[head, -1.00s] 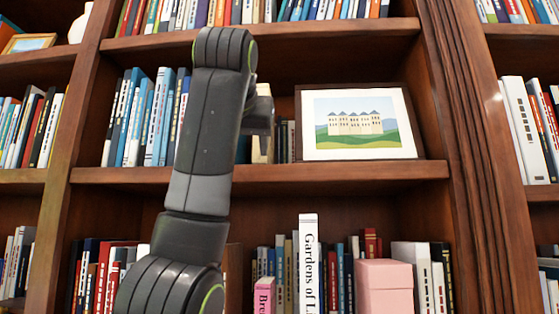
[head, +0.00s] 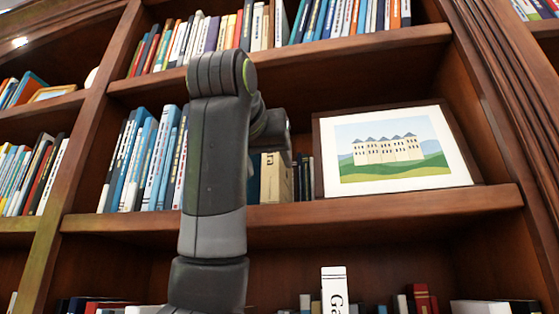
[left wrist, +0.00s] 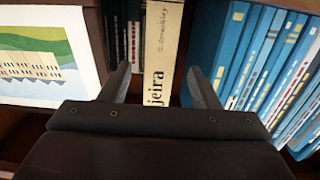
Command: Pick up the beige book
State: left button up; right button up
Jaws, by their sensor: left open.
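The beige book (head: 276,178) stands upright on the middle shelf, between the blue books and the framed picture. In the head view my left arm hides part of the space beside it. In the left wrist view the beige book (left wrist: 162,50), with dark lettering on its spine, lies between the two fingers of my left gripper (left wrist: 161,78). The fingers are apart, one on each side of the spine in the picture, with gaps to it. I cannot tell how far their tips are from it in depth. My right gripper is not in view.
Blue and white books (head: 158,165) fill the shelf left of the beige book. A framed castle picture (head: 394,152) leans at its right, with thin dark books between. The wooden shelf (head: 390,208) runs below, and another row of books stands above.

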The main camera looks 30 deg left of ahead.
aim_at(269, 164)
pick_arm(q)
jog(key=p+x, duration=0.1)
jog(key=x, duration=0.2)
jog(key=shift+r, duration=0.1)
jog(key=shift+w+r+p, duration=0.15)
jog(key=shift+p, duration=0.25)
jog(key=p+x, duration=0.3)
jog(key=x, duration=0.1)
jog(key=shift+w+r, duration=0.1)
jog(key=shift+r, duration=0.1)
jog(key=shift+w+a+f+p, duration=0.15)
jog(key=shift+w+p, duration=0.2)
jog(key=shift+w, duration=0.05)
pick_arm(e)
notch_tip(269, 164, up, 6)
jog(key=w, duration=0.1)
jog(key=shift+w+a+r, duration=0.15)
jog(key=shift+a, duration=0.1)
pick_arm(q)
jog(key=shift+s, duration=0.1)
jog(key=shift+c, duration=0.2)
grip_shut()
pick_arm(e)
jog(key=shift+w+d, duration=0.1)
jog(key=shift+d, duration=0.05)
